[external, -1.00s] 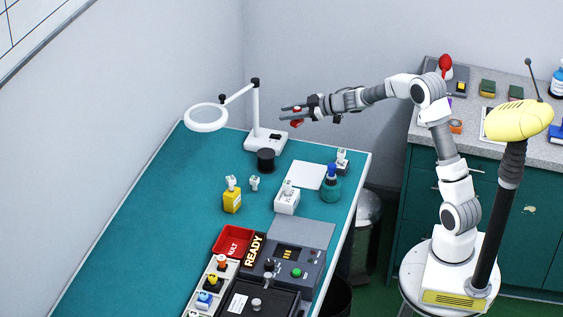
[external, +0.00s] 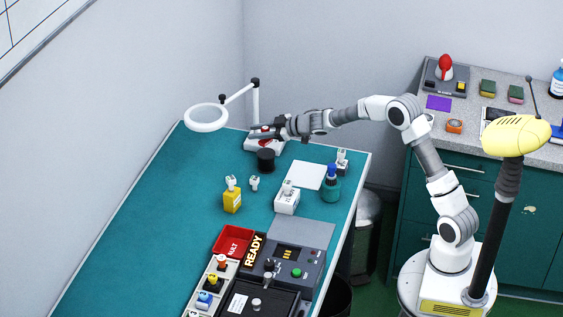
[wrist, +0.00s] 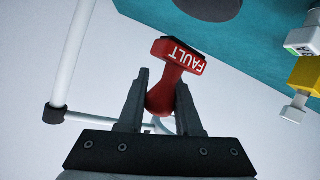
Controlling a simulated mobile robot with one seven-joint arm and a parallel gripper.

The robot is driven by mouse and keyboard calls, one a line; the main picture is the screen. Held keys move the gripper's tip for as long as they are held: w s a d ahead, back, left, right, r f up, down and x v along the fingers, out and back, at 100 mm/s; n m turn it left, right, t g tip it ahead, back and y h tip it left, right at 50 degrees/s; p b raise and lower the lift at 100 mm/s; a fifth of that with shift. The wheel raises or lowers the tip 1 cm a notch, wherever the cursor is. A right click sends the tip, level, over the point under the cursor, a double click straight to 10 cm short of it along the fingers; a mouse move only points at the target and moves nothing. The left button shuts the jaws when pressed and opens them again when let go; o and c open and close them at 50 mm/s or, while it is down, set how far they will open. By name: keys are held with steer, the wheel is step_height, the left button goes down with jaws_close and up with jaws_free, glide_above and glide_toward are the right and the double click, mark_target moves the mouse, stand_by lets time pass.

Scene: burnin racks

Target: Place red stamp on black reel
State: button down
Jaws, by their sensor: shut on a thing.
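My gripper (external: 258,133) is shut on the red stamp (wrist: 181,58), which has a rounded red handle and the word FAULT on its side. In the wrist view the handle sits between the two fingers of my gripper (wrist: 163,88). In the external view the stamp is mostly hidden by the fingers. A dark round shape at the top of the wrist view is probably the reel (wrist: 208,5). The stamp appears apart from it.
A white magnifier lamp (external: 206,118) with its post stands close behind my gripper. The table's left part is clear.

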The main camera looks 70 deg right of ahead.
steer(key=shift+f+b, duration=0.65)
steer(key=shift+f, duration=1.1)
steer(key=shift+f, duration=0.2)
steer(key=c, duration=0.6)
jaws_free()
steer(key=shift+r, duration=0.3)
steer(key=p+v, duration=0.1)
steer(key=v, duration=1.1)
